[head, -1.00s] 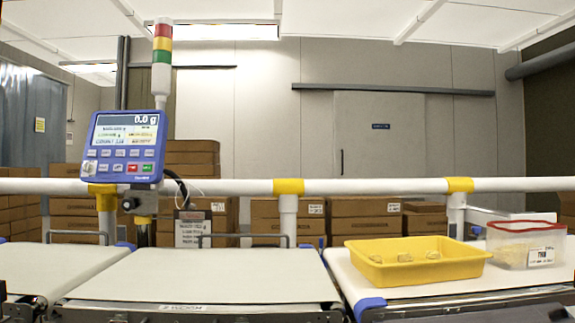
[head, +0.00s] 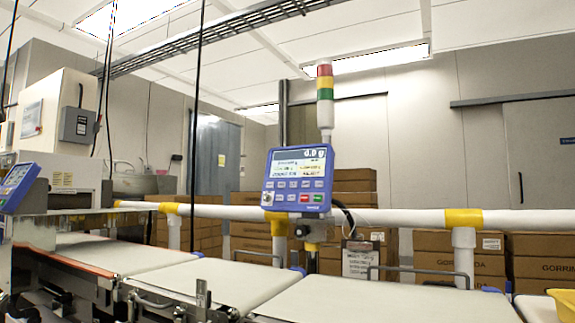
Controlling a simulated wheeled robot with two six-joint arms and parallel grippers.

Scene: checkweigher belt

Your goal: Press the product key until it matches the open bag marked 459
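The blue control panel (head: 285,198) stands on the white rail near the middle of the head view. Its lit screen (head: 300,168) reads 0.0 g on the top line; the smaller lines are too small to read. Below the screen are two rows of small keys (head: 293,191), including a red and a green one; I cannot tell which is the product key. No bag is in view now. Neither of my grippers is in view.
Pale belts (head: 205,280) run across below the white rail (head: 385,216). A red, yellow and green light tower (head: 325,85) rises behind the panel. A second blue panel (head: 16,187) is at the left edge. A yellow tray (head: 565,301) shows at the lower right corner.

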